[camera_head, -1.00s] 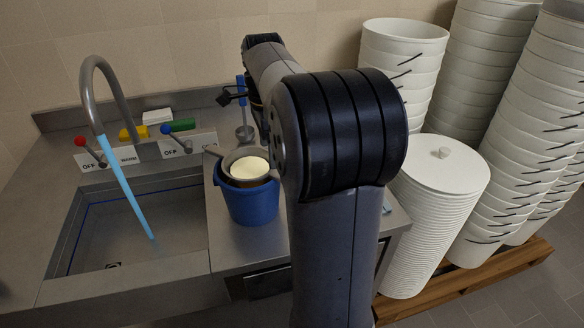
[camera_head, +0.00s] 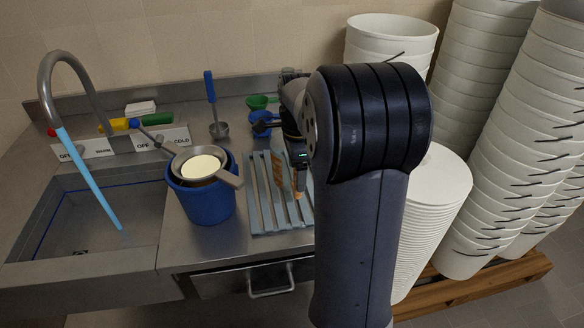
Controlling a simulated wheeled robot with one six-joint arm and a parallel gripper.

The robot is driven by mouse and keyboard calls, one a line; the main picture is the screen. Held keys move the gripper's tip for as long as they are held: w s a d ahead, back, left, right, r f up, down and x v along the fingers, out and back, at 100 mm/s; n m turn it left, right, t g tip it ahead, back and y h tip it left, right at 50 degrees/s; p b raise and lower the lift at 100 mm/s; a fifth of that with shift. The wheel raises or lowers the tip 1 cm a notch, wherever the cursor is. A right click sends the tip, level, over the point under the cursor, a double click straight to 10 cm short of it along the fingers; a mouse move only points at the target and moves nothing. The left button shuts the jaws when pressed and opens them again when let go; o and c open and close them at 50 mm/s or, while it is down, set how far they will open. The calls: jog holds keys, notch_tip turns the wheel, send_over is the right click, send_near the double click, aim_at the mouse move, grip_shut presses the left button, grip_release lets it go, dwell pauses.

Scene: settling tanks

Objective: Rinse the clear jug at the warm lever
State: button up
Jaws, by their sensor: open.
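No clear jug can be made out in this view. Light-blue water (camera_head: 92,185) runs from the curved tap (camera_head: 62,60) into the steel sink (camera_head: 75,215). The label plate (camera_head: 102,144) behind the sink reads OFF, WARM, OFF and COLD. The red lever knob (camera_head: 52,132) on the warm side is mostly hidden by the tap and water. The green-handled lever (camera_head: 157,118) stands on the cold side. My gripper (camera_head: 299,188) is open above the right part of the grey slatted rack (camera_head: 262,215), right of the sink, partly hidden by my arm.
A blue bucket (camera_head: 207,205) holding a pan with cream contents (camera_head: 200,166) stands between sink and rack. A blue-handled ladle (camera_head: 210,88), green funnel (camera_head: 258,101) and blue scoop (camera_head: 263,122) are behind. White bucket stacks (camera_head: 480,110) fill the right.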

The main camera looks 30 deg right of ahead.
jog(key=shift+f, duration=0.95)
jog(key=c, duration=1.2)
jog(key=shift+r, duration=0.15)
